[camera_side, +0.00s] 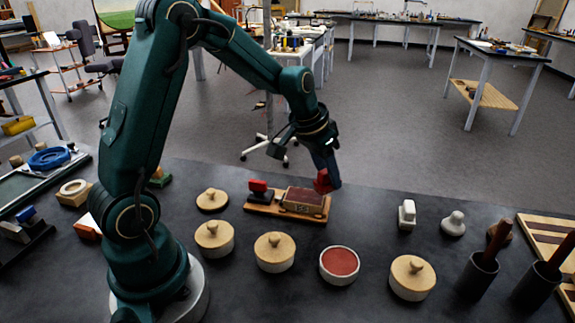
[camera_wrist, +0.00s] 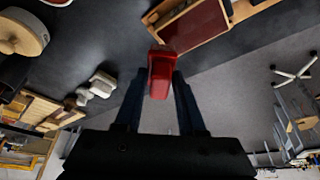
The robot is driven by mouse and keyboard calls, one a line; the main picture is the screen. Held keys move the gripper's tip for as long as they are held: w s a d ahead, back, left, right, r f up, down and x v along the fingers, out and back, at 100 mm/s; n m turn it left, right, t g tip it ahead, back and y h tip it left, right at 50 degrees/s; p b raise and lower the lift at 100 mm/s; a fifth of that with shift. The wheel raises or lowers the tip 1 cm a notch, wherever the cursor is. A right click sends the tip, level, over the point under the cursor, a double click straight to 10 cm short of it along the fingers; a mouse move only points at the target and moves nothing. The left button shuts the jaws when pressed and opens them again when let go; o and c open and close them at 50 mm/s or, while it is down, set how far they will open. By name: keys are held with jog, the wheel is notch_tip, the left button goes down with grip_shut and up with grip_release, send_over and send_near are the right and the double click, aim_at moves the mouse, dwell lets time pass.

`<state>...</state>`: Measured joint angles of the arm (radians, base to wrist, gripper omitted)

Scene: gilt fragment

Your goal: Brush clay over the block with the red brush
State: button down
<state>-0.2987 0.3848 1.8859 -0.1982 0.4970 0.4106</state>
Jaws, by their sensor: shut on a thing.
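My gripper (camera_side: 325,168) is shut on the red brush (camera_side: 322,182), which hangs at the right end of the block. In the wrist view the red brush (camera_wrist: 160,74) sits between my two dark fingers. The block (camera_side: 303,198) has a reddish-brown top and pale sides and lies on a wooden board (camera_side: 262,210). In the wrist view the block (camera_wrist: 195,26) is just beyond the brush; I cannot tell whether they touch. An open round pot of red-brown clay (camera_side: 339,262) stands on the dark bench in front, to the right of the block.
A black piece with a red top (camera_side: 258,189) sits at the board's left end. Several lidded pots surround the board, such as one in front (camera_side: 274,250) and one at right (camera_side: 411,277). White pieces (camera_side: 407,214) and dark cups (camera_side: 477,276) stand at right.

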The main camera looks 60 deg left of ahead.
jog(key=shift+r, duration=2.6)
jog(key=shift+a, duration=0.1)
